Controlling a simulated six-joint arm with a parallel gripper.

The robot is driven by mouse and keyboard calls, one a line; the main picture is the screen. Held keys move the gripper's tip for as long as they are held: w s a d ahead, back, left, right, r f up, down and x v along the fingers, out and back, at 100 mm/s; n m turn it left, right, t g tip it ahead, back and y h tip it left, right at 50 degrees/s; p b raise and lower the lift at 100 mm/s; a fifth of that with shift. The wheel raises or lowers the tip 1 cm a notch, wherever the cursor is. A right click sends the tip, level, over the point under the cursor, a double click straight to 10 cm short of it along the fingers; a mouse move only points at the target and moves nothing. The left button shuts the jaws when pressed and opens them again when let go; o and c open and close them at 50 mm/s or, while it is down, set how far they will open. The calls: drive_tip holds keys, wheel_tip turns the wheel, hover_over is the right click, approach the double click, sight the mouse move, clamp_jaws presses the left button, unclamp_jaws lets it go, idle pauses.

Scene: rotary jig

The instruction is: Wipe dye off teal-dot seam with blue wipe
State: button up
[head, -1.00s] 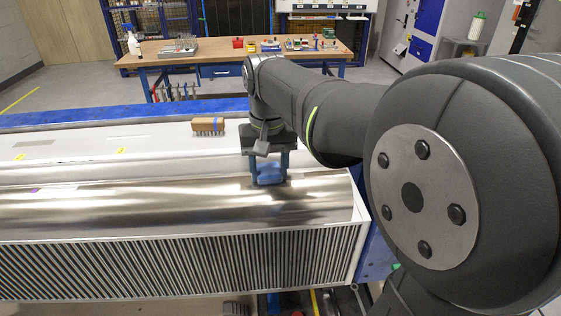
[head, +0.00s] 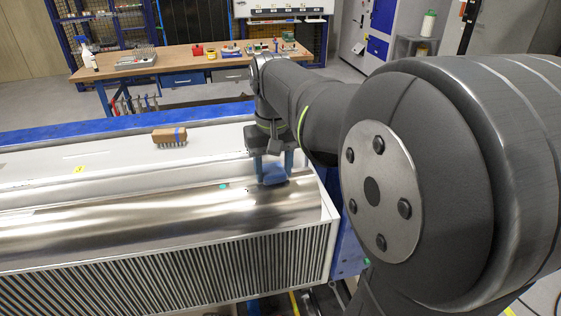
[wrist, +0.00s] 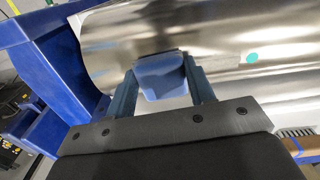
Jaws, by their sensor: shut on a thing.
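My gripper (head: 273,168) is shut on a blue wipe (head: 276,175), a folded pad between its two fingers. The wipe is at the shiny metal drum (head: 120,215), near the drum's right end. It looks to be against the metal, but its contact face is hidden. A teal dot (head: 224,186) sits on the drum just left of the wipe. In the wrist view the wipe (wrist: 160,76) covers part of the drum, with a dark streak at its upper edge, and the teal dot (wrist: 252,57) is to its right. Any dye under the wipe is hidden.
A wooden brush (head: 170,134) lies on the white ledge behind the drum. A yellow tag (head: 79,170) is on that ledge at left. A ribbed grille (head: 150,278) fronts the drum. A workbench (head: 190,62) with tools stands behind. The drum's left side is clear.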

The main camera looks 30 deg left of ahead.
drive_tip(key=shift+r, duration=3.85)
drive_tip(key=w+d+f+m, duration=0.2)
drive_tip(key=w+d+f, duration=0.3)
drive_tip(key=w, duration=0.5)
drive_tip(key=w+d+f+m, duration=0.3)
drive_tip(key=w+d+f, duration=0.2)
drive_tip(key=w+d, duration=0.3)
drive_tip(key=w+d+f+m, duration=0.3)
drive_tip(key=w+d+f, duration=0.3)
drive_tip(key=w, duration=0.7)
drive_tip(key=shift+w+d, duration=0.35)
drive_tip(key=shift+d, duration=0.05)
drive_tip(key=w+d+f+m, duration=0.2)
drive_tip(key=w+d+f, duration=0.4)
drive_tip(key=d, duration=0.5)
drive_tip(key=shift+f, duration=0.45)
